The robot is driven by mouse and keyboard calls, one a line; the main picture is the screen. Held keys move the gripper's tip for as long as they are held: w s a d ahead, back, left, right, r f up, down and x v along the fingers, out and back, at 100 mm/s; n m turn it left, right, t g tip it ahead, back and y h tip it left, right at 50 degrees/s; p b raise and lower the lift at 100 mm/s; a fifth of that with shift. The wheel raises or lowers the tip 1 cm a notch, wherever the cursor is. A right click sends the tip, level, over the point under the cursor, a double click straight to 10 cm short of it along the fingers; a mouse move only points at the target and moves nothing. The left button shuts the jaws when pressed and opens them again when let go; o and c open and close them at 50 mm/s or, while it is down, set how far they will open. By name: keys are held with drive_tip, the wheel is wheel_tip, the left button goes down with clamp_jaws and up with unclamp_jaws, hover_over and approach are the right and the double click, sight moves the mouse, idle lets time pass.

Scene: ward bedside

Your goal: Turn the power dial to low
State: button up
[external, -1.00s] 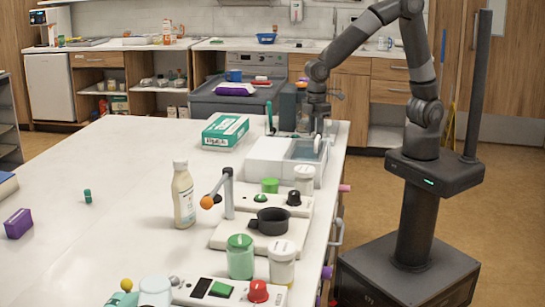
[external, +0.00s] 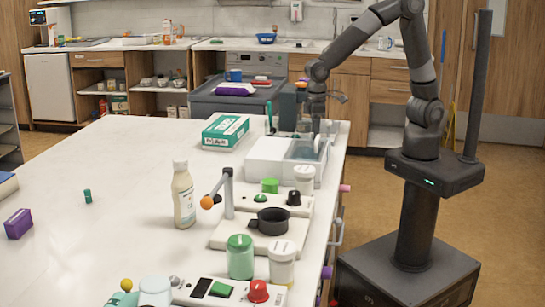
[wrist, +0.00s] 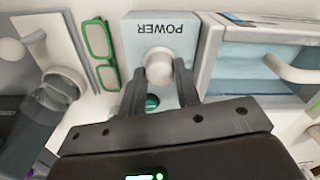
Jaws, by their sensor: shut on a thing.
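The power dial (wrist: 159,68) is a round white knob on a pale box labelled POWER (wrist: 187,22) in the wrist view. My gripper (wrist: 160,78) is shut on the dial, with one dark finger on each side of it. In the external view my gripper (external: 316,112) is low at the far right end of the white table. The dial is hidden there behind other things and my arm. No setting marks around the dial can be read.
Green glasses (wrist: 101,53) lie left of the box in the wrist view. A clear-fronted white bin (wrist: 262,65) with a handle stands close on its right. A green-white carton (external: 225,130) stands left of my gripper in the external view.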

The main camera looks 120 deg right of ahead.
drive_tip(key=o, duration=1)
drive_tip(key=shift+r, duration=0.15)
wheel_tip(320, 180, up, 10)
drive_tip(key=shift+r, duration=0.25)
drive_tip(key=s+a+r+n+t, duration=0.1)
drive_tip(key=s+a+n+t, duration=0.1)
drive_tip(key=s+a, duration=0.2)
drive_tip(key=s+a+r+n+t, duration=0.1)
drive_tip(key=s+a, duration=0.3)
drive_tip(key=s, duration=0.5)
drive_tip(key=s+a+r+n+t, duration=0.2)
drive_tip(key=s+a+n, duration=0.1)
drive_tip(key=s, duration=0.3)
drive_tip(key=shift+s+a+r+t, duration=0.2)
drive_tip(key=shift+a+r+t, duration=0.15)
drive_tip(key=shift+a, duration=0.35)
